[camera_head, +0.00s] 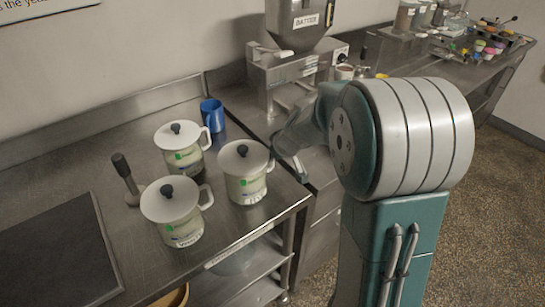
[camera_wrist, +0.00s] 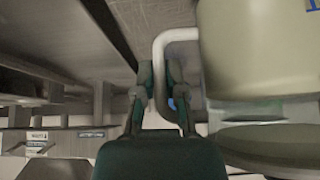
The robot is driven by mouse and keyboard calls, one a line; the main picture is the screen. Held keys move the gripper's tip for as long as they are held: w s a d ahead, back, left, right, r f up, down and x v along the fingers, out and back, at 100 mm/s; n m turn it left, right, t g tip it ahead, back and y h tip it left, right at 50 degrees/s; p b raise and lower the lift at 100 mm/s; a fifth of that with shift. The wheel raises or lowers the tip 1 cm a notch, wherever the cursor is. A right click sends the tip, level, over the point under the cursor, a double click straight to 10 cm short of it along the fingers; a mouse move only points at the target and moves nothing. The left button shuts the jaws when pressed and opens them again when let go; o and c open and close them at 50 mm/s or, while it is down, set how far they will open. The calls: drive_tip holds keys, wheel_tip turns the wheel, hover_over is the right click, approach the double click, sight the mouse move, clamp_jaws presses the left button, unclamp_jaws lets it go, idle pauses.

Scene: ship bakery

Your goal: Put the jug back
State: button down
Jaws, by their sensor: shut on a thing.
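Three cream jugs with white lids and black knobs are at the steel table in the head view: the right jug (camera_head: 246,185), the rear jug (camera_head: 184,160) and the front jug (camera_head: 180,232). My gripper (camera_head: 280,150) is at the right side of the right jug, shut on its handle. In the wrist view, my gripper (camera_wrist: 160,80) has its fingers on either side of the pale handle (camera_wrist: 158,55), beside the jug body (camera_wrist: 255,45). The right jug looks upright near the table's right edge. I cannot tell whether its base touches the table.
A blue mug (camera_head: 212,115) stands behind the jugs. A dark-headed tool (camera_head: 128,178) stands at the left, near a dark flat board (camera_head: 55,250). A steel batter dispenser (camera_head: 290,70) stands behind my arm. Bare steel table (camera_head: 85,160) lies at the left.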

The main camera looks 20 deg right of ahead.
drive_tip(key=shift+d, duration=0.1)
drive_tip(key=c, duration=0.7)
unclamp_jaws()
drive_tip(key=shift+d, duration=0.1)
drive_tip(key=v, duration=1.1)
drive_tip(key=s+a+r+m, duration=0.1)
drive_tip(key=s+a, duration=0.1)
drive_tip(key=s, duration=0.5)
drive_tip(key=s+a+r+m+h, duration=0.1)
drive_tip(key=s+a, duration=0.1)
drive_tip(key=s, duration=0.6)
drive_tip(key=s+a+r+m+h, duration=0.1)
drive_tip(key=s+a, duration=0.2)
drive_tip(key=s, duration=0.5)
drive_tip(key=shift+r+m+g, duration=0.3)
drive_tip(key=shift+w+a, duration=0.1)
